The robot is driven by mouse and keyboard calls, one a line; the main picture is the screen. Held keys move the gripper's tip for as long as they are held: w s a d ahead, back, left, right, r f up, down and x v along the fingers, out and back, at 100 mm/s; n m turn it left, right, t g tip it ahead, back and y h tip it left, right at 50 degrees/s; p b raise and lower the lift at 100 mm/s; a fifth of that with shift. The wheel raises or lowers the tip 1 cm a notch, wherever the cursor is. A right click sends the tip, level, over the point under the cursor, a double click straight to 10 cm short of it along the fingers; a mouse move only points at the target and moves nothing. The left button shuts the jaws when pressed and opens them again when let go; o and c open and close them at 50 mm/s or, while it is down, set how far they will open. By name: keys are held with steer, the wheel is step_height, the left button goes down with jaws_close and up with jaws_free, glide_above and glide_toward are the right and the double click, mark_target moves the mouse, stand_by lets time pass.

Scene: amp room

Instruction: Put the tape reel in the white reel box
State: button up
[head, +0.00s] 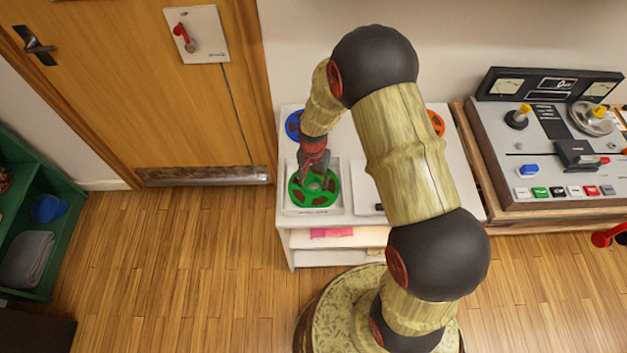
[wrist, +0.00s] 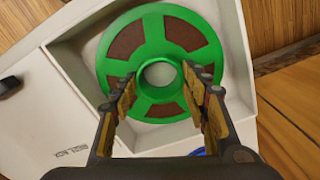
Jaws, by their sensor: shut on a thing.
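The green tape reel (head: 326,192) has brown windows and a round centre hole. It lies flat within the walls of the open white reel box (head: 345,203) on the white table. The reel also shows in the wrist view (wrist: 128,76), inside the box's wall (wrist: 248,45). My gripper (head: 314,172) is above the reel, pointing down. In the wrist view its two fingers (wrist: 160,97) sit on either side of the reel's hub and are shut on it. I cannot tell whether the reel touches the box floor.
A blue reel (head: 293,124) and an orange reel (head: 436,122) lie at the back of the table. The box's flat lid panel (wrist: 62,125) lies beside the reel. A tape machine (head: 550,150) stands right. A green shelf (head: 68,238) stands left. The wooden floor between is clear.

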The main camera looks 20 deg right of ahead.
steer(key=shift+w+a, duration=0.15)
steer(key=shift+a, duration=0.1)
steer(key=shift+d, duration=0.1)
steer(key=o, duration=1.6)
